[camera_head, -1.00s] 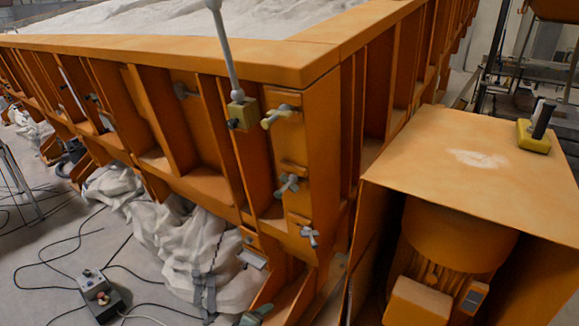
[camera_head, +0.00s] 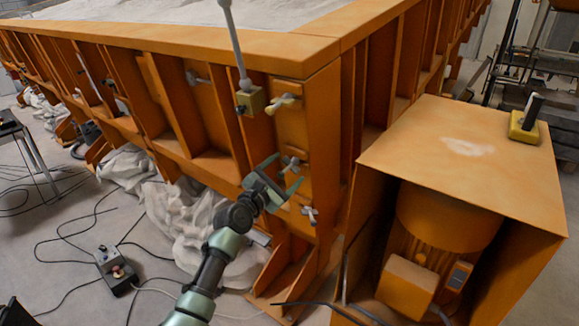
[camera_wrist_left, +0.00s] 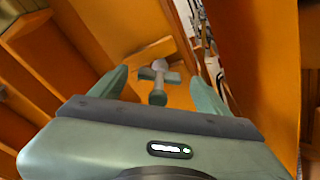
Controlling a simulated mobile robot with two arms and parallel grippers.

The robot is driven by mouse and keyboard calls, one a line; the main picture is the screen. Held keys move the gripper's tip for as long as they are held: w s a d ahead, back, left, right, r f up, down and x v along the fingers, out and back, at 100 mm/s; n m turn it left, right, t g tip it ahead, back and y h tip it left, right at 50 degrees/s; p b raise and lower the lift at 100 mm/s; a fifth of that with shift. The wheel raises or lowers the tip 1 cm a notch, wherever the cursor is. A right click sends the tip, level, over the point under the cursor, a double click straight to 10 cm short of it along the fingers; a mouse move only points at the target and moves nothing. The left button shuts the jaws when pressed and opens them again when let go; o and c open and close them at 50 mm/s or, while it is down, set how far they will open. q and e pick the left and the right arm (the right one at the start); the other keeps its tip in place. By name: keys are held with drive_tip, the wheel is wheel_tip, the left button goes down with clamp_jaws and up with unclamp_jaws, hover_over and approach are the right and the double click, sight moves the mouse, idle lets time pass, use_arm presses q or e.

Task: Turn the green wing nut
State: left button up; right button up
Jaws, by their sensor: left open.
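My left gripper (camera_head: 283,174) is open in front of the orange end panel, its fingers spread around the middle wing nut (camera_head: 290,162). My right gripper is not in view.
A small yellowish block (camera_head: 251,101) with a grey rod stands left of the upper wing nut. Orange ribs of the sandbed flank the panel. An orange motor housing (camera_head: 470,160) stands to the right. A control box (camera_head: 115,268) and cables lie on the floor.

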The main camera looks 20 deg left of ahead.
use_arm(q)
drive_tip(key=shift+w+d, duration=0.1)
drive_tip(key=shift+w, duration=0.55)
drive_tip(key=shift+w+f, duration=0.1)
drive_tip(key=shift+w, duration=0.55)
drive_tip(key=shift+d, duration=0.1)
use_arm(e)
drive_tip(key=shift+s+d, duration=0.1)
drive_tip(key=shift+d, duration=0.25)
use_arm(q)
drive_tip(key=shift+c, duration=0.3)
drive_tip(key=c, duration=1.3)
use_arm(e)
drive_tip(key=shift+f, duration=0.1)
